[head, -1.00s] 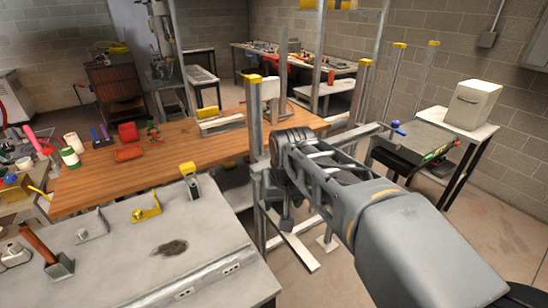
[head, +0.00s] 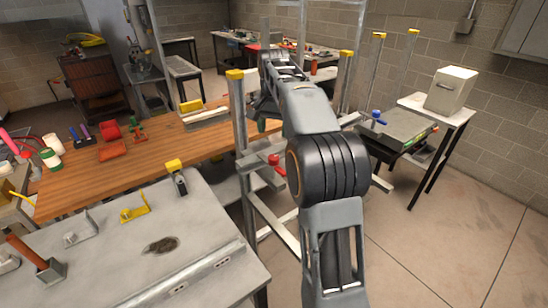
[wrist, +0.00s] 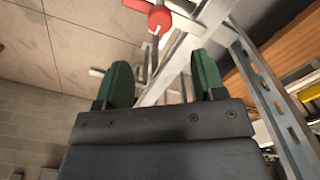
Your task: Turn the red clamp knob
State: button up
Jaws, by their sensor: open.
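The red clamp knob (head: 274,160) is on a metal upright frame beside the wooden bench. In the head view it sits just left of my dark arm joint. The red knob is near the top of the wrist view (wrist: 159,18), beyond my fingertips and apart from them. A thin rod runs down from it toward the gap between the fingers. My gripper (wrist: 163,78) is open, with two green finger pads and nothing held between them. In the head view my arm hides most of the gripper.
Metal posts with yellow caps (head: 235,74) stand around the frame. The wooden bench (head: 185,140) and grey worktable (head: 205,215) lie to the left. A blue knob (head: 378,117) is on equipment to the right. The floor (head: 440,230) at right is clear.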

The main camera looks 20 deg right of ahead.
aim_at(273, 157)
notch_tip(273, 157, down, 10)
jog(key=shift+f, duration=0.2)
jog(key=shift+c, duration=0.2)
jog(key=c, duration=0.9)
